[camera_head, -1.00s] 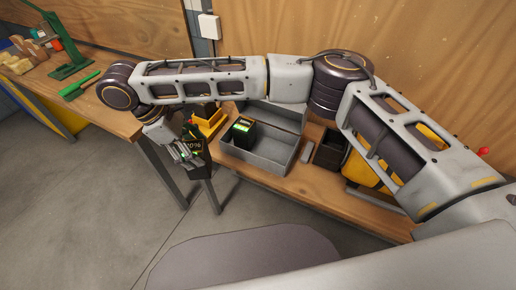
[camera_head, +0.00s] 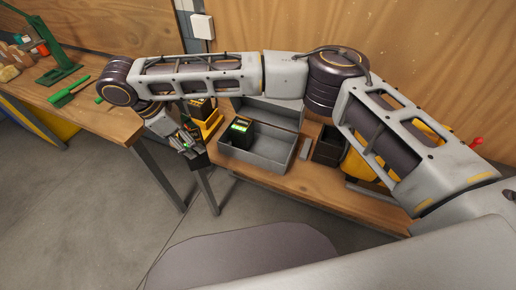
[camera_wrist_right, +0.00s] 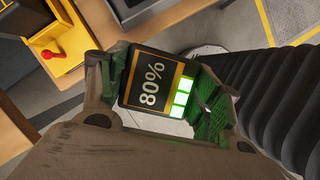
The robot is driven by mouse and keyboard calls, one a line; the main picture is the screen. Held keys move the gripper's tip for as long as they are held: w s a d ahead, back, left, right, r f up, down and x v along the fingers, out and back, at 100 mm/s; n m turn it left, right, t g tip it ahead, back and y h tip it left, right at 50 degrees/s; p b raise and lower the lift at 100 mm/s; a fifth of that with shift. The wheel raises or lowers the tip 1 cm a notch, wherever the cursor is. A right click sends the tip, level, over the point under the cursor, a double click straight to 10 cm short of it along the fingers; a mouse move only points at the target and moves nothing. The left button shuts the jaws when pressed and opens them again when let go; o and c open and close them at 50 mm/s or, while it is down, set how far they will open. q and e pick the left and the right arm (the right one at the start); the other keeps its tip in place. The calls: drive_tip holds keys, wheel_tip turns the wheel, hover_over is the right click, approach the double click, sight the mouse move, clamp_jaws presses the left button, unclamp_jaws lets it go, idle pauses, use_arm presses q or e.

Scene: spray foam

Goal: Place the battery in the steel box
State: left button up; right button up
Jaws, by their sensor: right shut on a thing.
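My right gripper (camera_head: 188,146) is shut on a dark battery (camera_head: 199,160) and holds it in the air, left of the steel box. In the right wrist view, the battery (camera_wrist_right: 150,85) shows an "80%" label and green charge bars between the fingers (camera_wrist_right: 165,90). The open grey steel box (camera_head: 266,160) sits on the low wooden bench. Another dark battery with a lit green top (camera_head: 240,128) stands in the box's left end. My left gripper is not in view.
A yellow charger (camera_head: 210,128) with a dark block in it stands left of the box, partly behind my arm. A small dark bin (camera_head: 327,150) stands to the box's right. A workbench (camera_head: 90,112) with a green press (camera_head: 50,65) is at left.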

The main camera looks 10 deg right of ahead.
sight(200, 135)
drive_tip(key=shift+d, duration=0.1)
idle(0.3)
